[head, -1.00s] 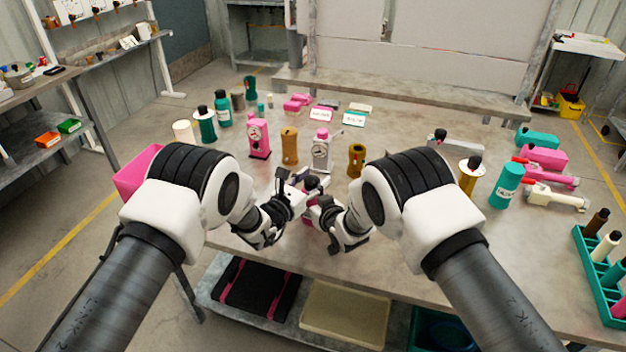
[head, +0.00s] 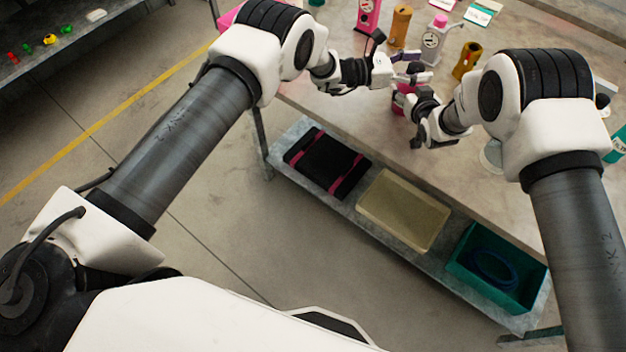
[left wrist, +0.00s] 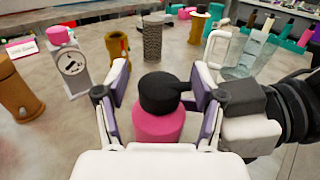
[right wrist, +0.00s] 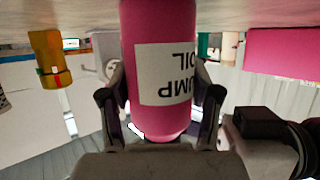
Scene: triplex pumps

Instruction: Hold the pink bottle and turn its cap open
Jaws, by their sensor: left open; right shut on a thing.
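The pink bottle (head: 402,99) stands near the front edge of the table. In the right wrist view the bottle (right wrist: 157,35) appears upside down, with a white label reading PUMP OIL. My right gripper (right wrist: 160,105) is shut around its body from the front. In the left wrist view a black cap (left wrist: 160,92) sits on top of the pink bottle. My left gripper (left wrist: 158,80) is above, with its fingers open on either side of the cap. A gap shows left of the cap; on the right a finger is close, and contact is unclear. The head view hides most of the bottle behind my grippers.
Behind the bottle stand a grey pump with a pink top (head: 434,38), a yellow-brown part (head: 467,60) and a brown bottle (head: 399,25). A lower shelf holds a black and pink mat (head: 327,163), a beige tray (head: 404,211) and a teal crate (head: 500,268).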

